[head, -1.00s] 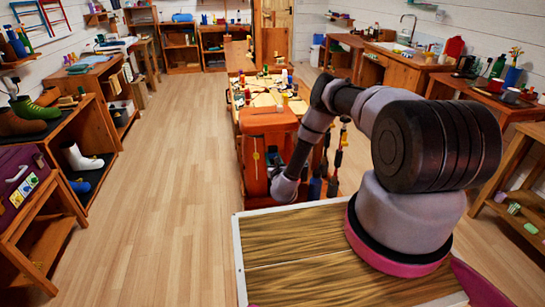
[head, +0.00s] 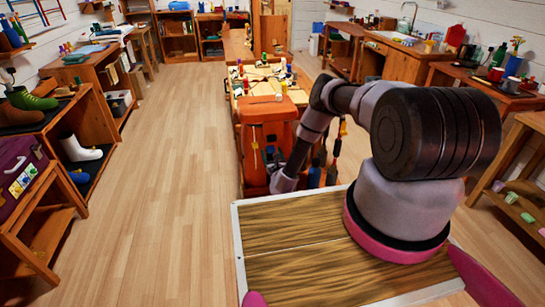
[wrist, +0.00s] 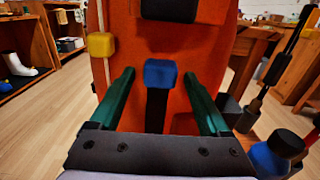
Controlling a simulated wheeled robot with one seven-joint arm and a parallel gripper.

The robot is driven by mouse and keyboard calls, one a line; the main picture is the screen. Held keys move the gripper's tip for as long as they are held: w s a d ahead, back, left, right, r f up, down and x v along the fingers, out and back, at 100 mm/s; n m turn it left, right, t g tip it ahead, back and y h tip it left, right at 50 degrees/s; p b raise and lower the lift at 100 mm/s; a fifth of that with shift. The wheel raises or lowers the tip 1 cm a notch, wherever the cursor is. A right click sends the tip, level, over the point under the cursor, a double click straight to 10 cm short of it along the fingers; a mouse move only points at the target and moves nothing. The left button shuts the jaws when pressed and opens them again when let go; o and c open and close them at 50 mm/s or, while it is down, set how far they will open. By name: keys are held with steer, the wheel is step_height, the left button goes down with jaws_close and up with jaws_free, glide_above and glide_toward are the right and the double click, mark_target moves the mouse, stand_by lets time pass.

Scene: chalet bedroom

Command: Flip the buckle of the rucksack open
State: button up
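The orange rucksack (head: 266,108) stands upright ahead of my base, and its front fills the middle of the wrist view (wrist: 122,25). A blue block atop a black strip, which looks like the buckle (wrist: 160,73), is on that front. My gripper (wrist: 161,75) is open, with one green finger left of the blue block and the other right of it, both apart from it. I cannot tell how far the fingertips are from the rucksack. In the head view my gripper (head: 269,157) is small and partly hidden by my arm.
A yellow block (wrist: 101,45) sits on a pale cord left of the buckle. A dark blue, black-capped object (wrist: 276,155) is close at my gripper's lower right. A cluttered workbench (head: 240,105) stands behind the rucksack. The floor (head: 165,170) to the left is clear.

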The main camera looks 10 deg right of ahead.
steer(key=s, duration=1)
steer(key=shift+s, duration=0.35)
